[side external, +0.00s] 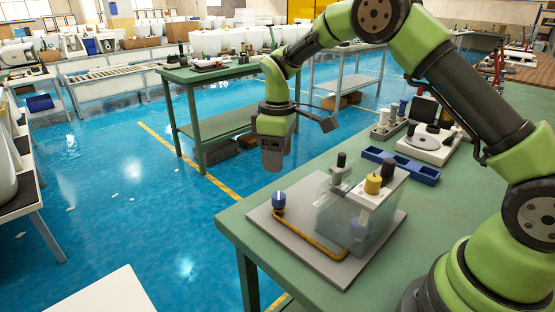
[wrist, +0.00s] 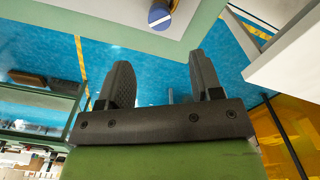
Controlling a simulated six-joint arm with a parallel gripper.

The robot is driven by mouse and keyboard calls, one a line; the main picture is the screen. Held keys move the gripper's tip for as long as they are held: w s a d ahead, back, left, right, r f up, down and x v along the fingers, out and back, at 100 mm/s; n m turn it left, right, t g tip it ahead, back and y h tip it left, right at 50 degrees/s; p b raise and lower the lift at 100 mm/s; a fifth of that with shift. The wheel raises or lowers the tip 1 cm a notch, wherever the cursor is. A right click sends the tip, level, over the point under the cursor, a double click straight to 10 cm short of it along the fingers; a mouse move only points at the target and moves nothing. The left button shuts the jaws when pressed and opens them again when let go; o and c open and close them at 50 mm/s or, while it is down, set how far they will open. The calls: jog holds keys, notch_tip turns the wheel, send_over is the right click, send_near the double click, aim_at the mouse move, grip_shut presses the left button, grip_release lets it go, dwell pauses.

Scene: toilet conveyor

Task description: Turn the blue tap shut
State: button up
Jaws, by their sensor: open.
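The blue tap (side external: 278,200) is a small round knob at the left end of a bent orange pipe (side external: 308,244) on a grey base plate (side external: 340,268). In the wrist view the tap (wrist: 159,17) shows from above at the top edge as a blue disc with a pale line across it. My gripper (side external: 271,160) points down, above and slightly left of the tap, clearly apart from it. In the wrist view my gripper (wrist: 162,68) has its two dark fingers spread with nothing between them.
A clear box (side external: 345,215) on the plate carries a yellow knob (side external: 373,184) and a black knob. A blue tray (side external: 401,166) and a white unit with a round disc (side external: 424,144) stand behind on the green table (side external: 450,190). Blue floor lies beyond the table's left edge.

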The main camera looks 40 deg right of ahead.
aim_at(279, 195)
jog(key=m, duration=0.3)
jog(key=f+m, duration=0.1)
jog(key=m, duration=0.2)
jog(key=shift+s, duration=0.1)
notch_tip(279, 195, down, 10)
jog(key=shift+r, duration=0.25)
jog(key=c, duration=0.9)
